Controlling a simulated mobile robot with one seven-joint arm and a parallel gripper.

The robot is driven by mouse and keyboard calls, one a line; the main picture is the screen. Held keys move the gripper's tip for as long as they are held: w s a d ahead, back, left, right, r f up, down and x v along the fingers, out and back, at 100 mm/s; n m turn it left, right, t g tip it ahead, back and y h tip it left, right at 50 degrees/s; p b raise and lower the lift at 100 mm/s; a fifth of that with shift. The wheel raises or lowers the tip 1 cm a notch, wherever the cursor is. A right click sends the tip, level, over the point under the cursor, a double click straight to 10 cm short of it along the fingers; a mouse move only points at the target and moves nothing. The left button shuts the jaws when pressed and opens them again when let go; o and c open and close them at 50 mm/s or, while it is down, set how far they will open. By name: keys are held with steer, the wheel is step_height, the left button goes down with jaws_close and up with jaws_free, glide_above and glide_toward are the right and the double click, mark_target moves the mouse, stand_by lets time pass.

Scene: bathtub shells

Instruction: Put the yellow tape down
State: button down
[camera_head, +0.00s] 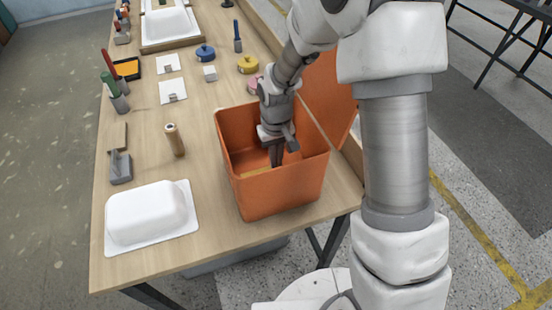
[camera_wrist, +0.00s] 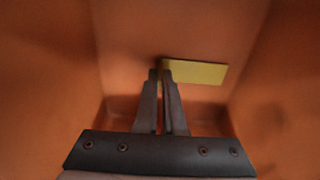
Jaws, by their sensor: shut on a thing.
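My gripper (camera_head: 277,160) reaches down inside the orange box (camera_head: 285,193). In the wrist view my gripper (camera_wrist: 161,75) has its fingers nearly together, shut on the left end of a flat yellow piece, the yellow tape (camera_wrist: 198,73). The tape sticks out to the right of the fingertips, in front of the orange inner wall. In the head view a yellow strip (camera_head: 254,171) shows low in the box beside the fingers. Whether the tape touches the box floor cannot be told.
The box's orange lid (camera_head: 325,90) stands open on the right. A white tub shell (camera_head: 147,213) lies at the table's front left. A wooden roll (camera_head: 175,140) stands left of the box. Yellow (camera_head: 248,64) and blue (camera_head: 205,52) round items sit behind it.

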steer(key=shift+f, duration=0.1)
steer(key=c, duration=1.4)
jaws_free()
steer(key=shift+c, duration=0.2)
steer(key=o, duration=0.4)
step_height(320, 180, up, 18)
steer(key=s+d+t+p, duration=0.1)
steer(key=s+d, duration=0.2)
steer(key=s+d+r+m+t, duration=0.1)
steer(key=s+d+r, duration=0.1)
steer(key=s, duration=0.3)
steer(key=s+d+r+m+t, duration=0.1)
steer(key=s+d+r+t, duration=0.1)
steer(key=s+r, duration=0.2)
steer(key=s+d+r+m+t, duration=0.1)
steer(key=s+d+r, duration=0.2)
steer(key=s, duration=0.4)
steer(key=shift+s+r+t, duration=0.25)
steer(key=shift+r+t, duration=0.05)
